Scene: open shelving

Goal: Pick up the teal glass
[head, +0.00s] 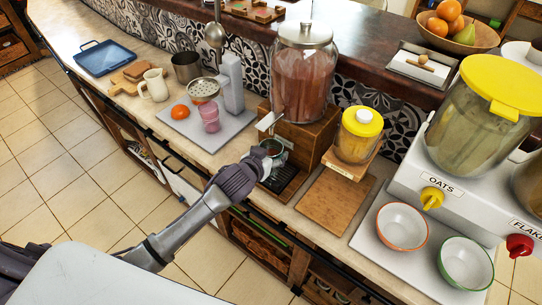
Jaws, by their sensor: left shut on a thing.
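The teal glass (272,147) shows as a small greyish-teal rim under the tap of the large drink dispenser. My left gripper (266,161) is shut on it, reaching in from the lower left, and hides most of its body. The glass is over or just above the dark drip tray (283,180); I cannot tell whether it touches it. My right gripper is not in view.
The glass dispenser (304,75) on its wooden stand is close behind the gripper. A pink glass (210,118), an orange (180,112) and a jug (155,85) stand to the left. A wooden board (335,204), two bowls (402,226) and the oats dispenser (482,110) are to the right.

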